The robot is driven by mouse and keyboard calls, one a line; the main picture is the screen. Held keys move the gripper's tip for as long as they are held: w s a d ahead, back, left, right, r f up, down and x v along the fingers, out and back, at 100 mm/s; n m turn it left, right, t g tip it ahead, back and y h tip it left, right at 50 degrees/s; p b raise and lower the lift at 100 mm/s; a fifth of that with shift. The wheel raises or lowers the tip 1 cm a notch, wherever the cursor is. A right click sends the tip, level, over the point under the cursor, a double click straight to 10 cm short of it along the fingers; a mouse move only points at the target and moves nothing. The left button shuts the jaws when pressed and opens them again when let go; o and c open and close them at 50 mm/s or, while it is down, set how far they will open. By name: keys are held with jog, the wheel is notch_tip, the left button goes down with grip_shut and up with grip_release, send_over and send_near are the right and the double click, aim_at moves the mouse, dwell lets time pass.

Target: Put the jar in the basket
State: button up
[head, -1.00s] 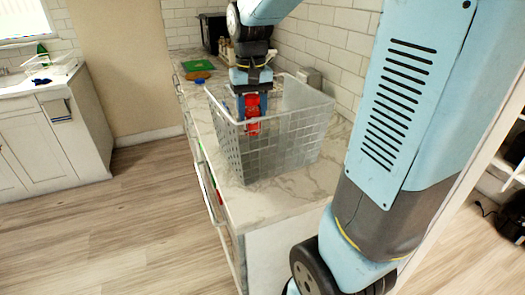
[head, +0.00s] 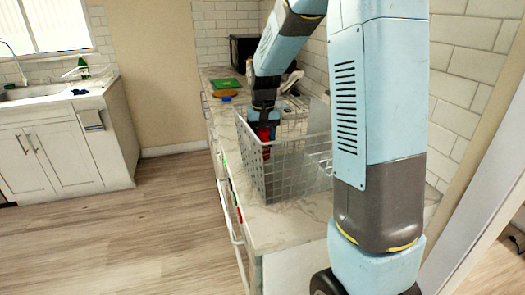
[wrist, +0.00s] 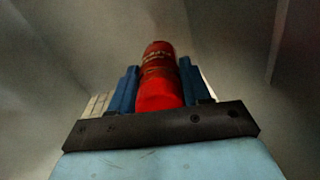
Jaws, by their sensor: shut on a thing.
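The jar (head: 265,134) is red and is gripped between the blue fingers of my gripper (head: 264,122). In the wrist view the red jar (wrist: 160,75) stands between the two blue fingers (wrist: 158,85), with grey walls around it. The basket (head: 296,172) is a grey-white mesh bin on the countertop. In the head view, the gripper and jar are within the basket's outline, at its left part, with the jar's lower part seen through the mesh. I cannot tell whether the jar touches the basket floor.
The marble countertop (head: 268,225) runs along the tiled wall. A green board (head: 227,84) and a small blue item (head: 227,99) lie farther back. A dark appliance (head: 243,49) stands at the far end. Open wooden floor lies to the left.

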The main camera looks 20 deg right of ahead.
jog(key=shift+w+f, duration=0.45)
jog(key=shift+f, duration=0.15)
jog(key=shift+w+f, duration=0.1)
jog(key=shift+f, duration=1.5)
jog(key=o, duration=1.2)
jog(key=shift+f, duration=0.1)
